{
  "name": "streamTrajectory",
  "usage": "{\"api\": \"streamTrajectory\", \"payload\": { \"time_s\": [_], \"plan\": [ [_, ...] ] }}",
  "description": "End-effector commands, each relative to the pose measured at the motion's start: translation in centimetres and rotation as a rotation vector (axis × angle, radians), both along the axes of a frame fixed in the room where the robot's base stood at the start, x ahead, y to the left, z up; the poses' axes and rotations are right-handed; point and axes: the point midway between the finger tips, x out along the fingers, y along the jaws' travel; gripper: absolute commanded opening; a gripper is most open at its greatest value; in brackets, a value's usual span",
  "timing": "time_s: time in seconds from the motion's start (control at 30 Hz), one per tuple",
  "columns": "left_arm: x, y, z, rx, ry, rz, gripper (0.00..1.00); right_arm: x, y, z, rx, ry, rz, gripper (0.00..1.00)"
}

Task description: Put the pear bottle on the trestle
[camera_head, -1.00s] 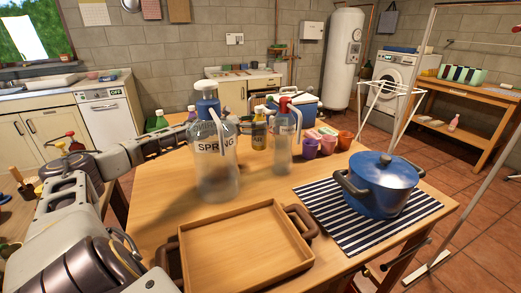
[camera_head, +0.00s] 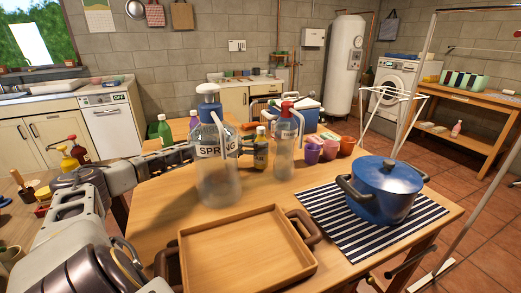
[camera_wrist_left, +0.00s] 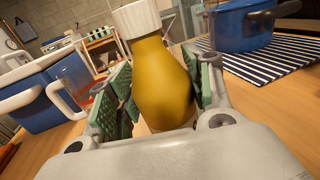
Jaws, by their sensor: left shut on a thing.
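The yellow bottle with a white cap, which I take as the pear bottle (camera_head: 261,151), is upright over the wooden table (camera_head: 165,215), between two clear siphon bottles. It also shows large in the left wrist view (camera_wrist_left: 162,85). My left gripper (camera_wrist_left: 160,95) is shut on it, with green pads on both sides. In the head view this gripper (camera_head: 246,146) is partly hidden behind the SPRING siphon (camera_head: 218,180). I cannot tell whether the bottle's base touches the table. I cannot tell which table is the trestle. My right gripper is not in view.
A red-topped siphon (camera_head: 285,155) stands right of the bottle, with small cups (camera_head: 329,149) beyond. A wooden tray (camera_head: 190,262) lies in front. A blue pot (camera_head: 388,195) sits on a striped mat (camera_head: 335,235). A blue cooler (camera_wrist_left: 50,95) stands behind.

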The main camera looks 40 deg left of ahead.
Motion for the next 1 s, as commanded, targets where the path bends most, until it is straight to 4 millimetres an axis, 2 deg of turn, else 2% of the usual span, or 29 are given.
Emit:
{"api": "streamTrajectory", "payload": {
  "time_s": [0.13, 0.3, 0.67, 0.7, 0.83, 1.0],
  "plan": [
    [0.0, 0.0, -1.2, -0.001, -0.004, 0.000, 0.10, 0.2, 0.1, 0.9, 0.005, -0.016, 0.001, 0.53],
    [0.0, 0.0, -1.5, -0.001, -0.004, 0.000, 0.10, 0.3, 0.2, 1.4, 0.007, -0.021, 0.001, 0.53],
    [0.0, 0.0, -1.8, -0.001, -0.004, 0.000, 0.10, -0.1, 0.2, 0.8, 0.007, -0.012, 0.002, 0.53],
    [0.0, 0.0, -1.9, 0.000, -0.001, 0.000, 0.55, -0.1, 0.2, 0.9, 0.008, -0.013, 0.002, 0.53],
    [0.0, 0.0, -1.8, 0.000, -0.001, 0.000, 0.72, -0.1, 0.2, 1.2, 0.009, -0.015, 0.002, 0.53],
    [0.0, 0.0, -1.8, 0.001, -0.001, 0.000, 0.73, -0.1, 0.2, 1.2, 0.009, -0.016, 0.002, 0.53]
  ]
}}
